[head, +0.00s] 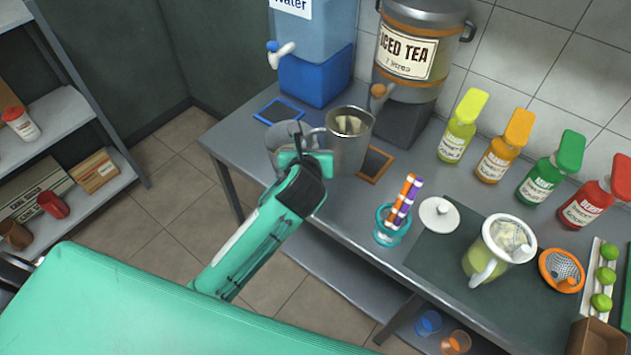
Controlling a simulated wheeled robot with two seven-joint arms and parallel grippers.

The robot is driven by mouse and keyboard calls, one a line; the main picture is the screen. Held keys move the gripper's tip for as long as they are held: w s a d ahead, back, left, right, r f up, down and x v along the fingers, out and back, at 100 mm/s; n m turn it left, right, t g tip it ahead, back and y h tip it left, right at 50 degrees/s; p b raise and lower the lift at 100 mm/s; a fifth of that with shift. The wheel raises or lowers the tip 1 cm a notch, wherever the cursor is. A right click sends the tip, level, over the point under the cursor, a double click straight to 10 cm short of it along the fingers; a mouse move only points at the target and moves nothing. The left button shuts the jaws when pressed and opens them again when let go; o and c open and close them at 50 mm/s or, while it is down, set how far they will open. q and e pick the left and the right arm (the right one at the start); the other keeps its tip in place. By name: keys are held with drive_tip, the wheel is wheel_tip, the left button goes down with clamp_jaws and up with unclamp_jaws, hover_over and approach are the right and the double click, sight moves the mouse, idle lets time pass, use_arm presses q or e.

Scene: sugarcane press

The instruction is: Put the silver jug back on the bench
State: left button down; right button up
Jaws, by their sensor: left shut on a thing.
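The silver jug (346,155) is upright at the left part of the bench (240,132), in front of the iced tea dispenser. Pale yellowish pieces show inside its mouth. My left gripper (307,156) is at the jug's left side, by its handle, and is shut on it. The gripper hides the lower part of the handle. I cannot tell whether the jug's base touches the bench or hangs just above it. My right gripper is not in view.
A grey cup-like vessel (285,137) is close left of the jug. The water dispenser (316,75) and iced tea dispenser (408,85) stand behind. An orange-edged mat (376,164), stirrer holder (391,230), white lid (439,213) and glass pitcher (484,262) are to the right.

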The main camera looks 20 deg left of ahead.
use_arm(q)
wheel_tip(320, 180, down, 12)
drive_tip(key=shift+f, duration=0.25)
drive_tip(key=shift+f, duration=0.15)
drive_tip(key=c, duration=1.4)
unclamp_jaws()
drive_tip(key=shift+c, duration=0.2)
drive_tip(key=b+v, duration=0.1)
drive_tip(key=v, duration=1.1)
drive_tip(key=shift+s, duration=0.1)
